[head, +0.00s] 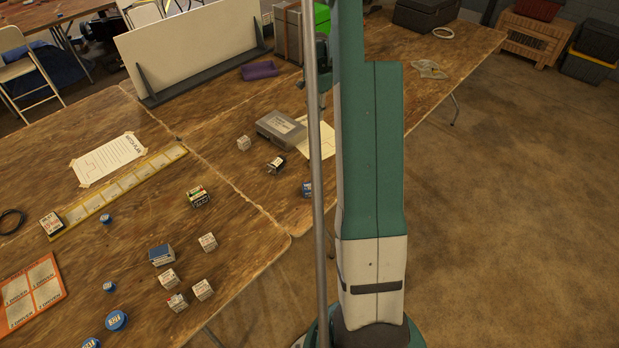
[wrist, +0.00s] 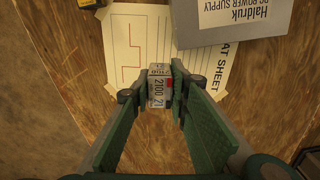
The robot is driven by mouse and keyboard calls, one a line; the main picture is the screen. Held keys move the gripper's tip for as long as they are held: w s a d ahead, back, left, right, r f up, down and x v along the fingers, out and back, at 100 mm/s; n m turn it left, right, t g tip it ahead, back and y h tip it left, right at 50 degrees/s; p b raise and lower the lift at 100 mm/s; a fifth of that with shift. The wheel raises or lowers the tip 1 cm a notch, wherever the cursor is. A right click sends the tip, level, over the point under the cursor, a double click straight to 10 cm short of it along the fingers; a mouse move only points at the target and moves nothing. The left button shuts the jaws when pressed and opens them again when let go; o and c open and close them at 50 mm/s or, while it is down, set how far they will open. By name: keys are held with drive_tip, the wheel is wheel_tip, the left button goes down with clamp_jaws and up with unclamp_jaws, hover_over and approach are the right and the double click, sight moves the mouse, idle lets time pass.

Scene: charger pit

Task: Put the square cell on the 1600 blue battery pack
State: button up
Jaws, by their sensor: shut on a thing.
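My gripper (wrist: 160,82) is shut on a small white box-shaped cell (wrist: 157,91) with "2100" printed on it, in the wrist view. The cell sits between the two green fingers, over a paper sheet and the wooden table. In the head view my arm hides the gripper and held cell. A blue-topped block (head: 162,254) stands among white cells on the near table. Another small blue block (head: 307,188) is near the table edge beside my arm. Their print is too small to read, so I cannot tell which pack is marked 1600.
A grey power supply box (head: 281,130) lies partly on a taped data sheet (head: 318,142); the box also shows in the wrist view (wrist: 225,22). Several white cells (head: 203,290), a dark block (head: 276,164) and a green-black block (head: 198,197) stand around. Bare wood lies between them.

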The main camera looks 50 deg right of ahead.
drive_tip(key=s+a+r+n, duration=0.1)
drive_tip(key=s+a+r, duration=0.1)
drive_tip(key=s+a, duration=0.3)
drive_tip(key=s+a+r, duration=0.1)
drive_tip(key=s+a, duration=0.2)
drive_tip(key=a, duration=0.5)
drive_tip(key=r+n+p, duration=0.1)
drive_tip(key=p, duration=0.1)
hover_over(309, 186)
drive_tip(key=shift+r, duration=0.15)
drive_tip(key=shift+f+b, duration=0.75)
drive_tip(key=shift+f, duration=2.2)
drive_tip(key=shift+f+b, duration=0.45)
drive_tip(key=shift+f, duration=1.6)
drive_tip(key=shift+f, duration=0.15)
